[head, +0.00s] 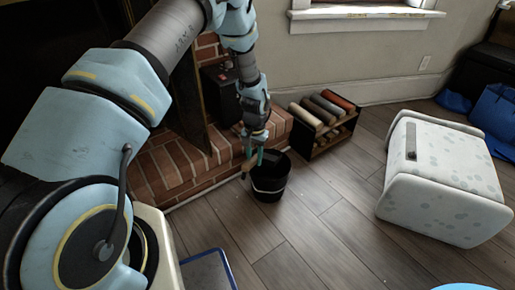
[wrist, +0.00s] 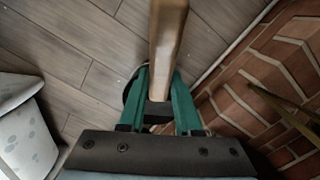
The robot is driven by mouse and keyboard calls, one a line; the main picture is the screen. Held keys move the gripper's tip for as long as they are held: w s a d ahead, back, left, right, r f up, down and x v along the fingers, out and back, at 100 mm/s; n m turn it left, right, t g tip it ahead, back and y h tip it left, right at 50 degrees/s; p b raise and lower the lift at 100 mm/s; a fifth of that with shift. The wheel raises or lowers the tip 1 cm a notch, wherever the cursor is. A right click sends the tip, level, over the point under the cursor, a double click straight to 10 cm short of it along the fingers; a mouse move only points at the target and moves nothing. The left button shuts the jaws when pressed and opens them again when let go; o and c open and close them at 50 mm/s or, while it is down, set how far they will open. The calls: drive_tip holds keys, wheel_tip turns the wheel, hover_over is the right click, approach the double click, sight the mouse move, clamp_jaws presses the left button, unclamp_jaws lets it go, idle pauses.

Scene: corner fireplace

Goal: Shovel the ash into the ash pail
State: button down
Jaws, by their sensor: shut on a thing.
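My gripper (head: 252,159) is shut on a wooden handle (wrist: 168,45), which fills the gap between the green fingers (wrist: 160,85) in the wrist view. In the head view a small brown part of the handle (head: 246,166) shows beside the fingers. The tool's working end cannot be made out, so I cannot tell if it carries ash. The black ash pail (head: 268,188) stands upright on the floor by the hearth, just below and right of my gripper. In the wrist view only a dark edge of it shows behind the fingers. No ash is visible.
The brick hearth (head: 172,166) borders the pail on the left. A dark rack of rolled items (head: 322,122) stands behind right. A white spotted seat (head: 445,180) is farther right, with blue bags (head: 497,113) beyond. Wood floor between pail and seat is clear.

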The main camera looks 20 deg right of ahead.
drive_tip(key=s+a+f+t+h+b, duration=0.3)
drive_tip(key=f+t+h+b, duration=0.1)
drive_tip(key=f+b, duration=0.45)
wheel_tip(320, 180, up, 7)
drive_tip(key=p, duration=0.5)
drive_tip(key=shift+w, duration=0.15)
idle(0.3)
